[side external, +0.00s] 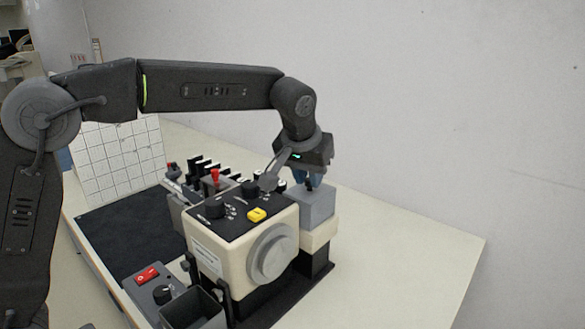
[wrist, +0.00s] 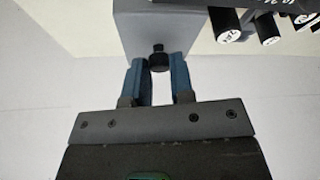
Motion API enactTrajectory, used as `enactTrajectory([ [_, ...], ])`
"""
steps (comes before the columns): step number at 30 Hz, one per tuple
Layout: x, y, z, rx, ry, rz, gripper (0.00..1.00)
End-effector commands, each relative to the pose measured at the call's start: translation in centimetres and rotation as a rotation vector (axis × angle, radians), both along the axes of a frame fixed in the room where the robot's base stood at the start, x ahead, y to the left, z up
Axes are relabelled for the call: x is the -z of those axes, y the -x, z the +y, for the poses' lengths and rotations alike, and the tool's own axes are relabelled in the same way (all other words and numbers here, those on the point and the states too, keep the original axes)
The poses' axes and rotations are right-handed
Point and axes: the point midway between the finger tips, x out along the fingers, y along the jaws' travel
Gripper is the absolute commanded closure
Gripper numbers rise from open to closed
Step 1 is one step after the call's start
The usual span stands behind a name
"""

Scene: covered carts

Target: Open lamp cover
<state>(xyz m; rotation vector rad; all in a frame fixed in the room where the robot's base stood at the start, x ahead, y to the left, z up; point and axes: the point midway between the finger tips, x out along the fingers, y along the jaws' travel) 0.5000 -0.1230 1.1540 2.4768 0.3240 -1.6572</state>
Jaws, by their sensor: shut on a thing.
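The lamp cover appears to be the grey box (side external: 317,207) at the back right of the cream control unit, resting on a cream block. It also fills the top middle of the wrist view (wrist: 170,22). A small black knob (wrist: 158,58) sticks out from it. My gripper (side external: 308,182) points down at the top of the cover. In the wrist view its blue fingers (wrist: 158,68) stand on either side of the knob, shut on it. The cover looks seated and level; anything under it is hidden.
The cream control unit (side external: 240,244) carries black knobs, a yellow button (side external: 257,215) and a round grey dial (side external: 270,252). Switches and a red lever (side external: 215,177) stand behind. A red rocker switch (side external: 147,275) sits at front left. The table's right side (side external: 400,245) is clear.

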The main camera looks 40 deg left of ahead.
Motion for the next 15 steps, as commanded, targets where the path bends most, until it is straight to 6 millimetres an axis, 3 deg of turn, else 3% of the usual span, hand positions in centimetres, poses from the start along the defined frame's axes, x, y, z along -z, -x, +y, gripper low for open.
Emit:
enactTrajectory([
  [8,-0.09,-0.03,-0.12,-0.001,0.001,-0.003,1.00],
  [9,-0.09,-0.03,-0.11,-0.001,0.001,-0.003,0.76],
  [15,-0.06,-0.02,-0.09,-0.002,0.000,-0.002,0.57],
])
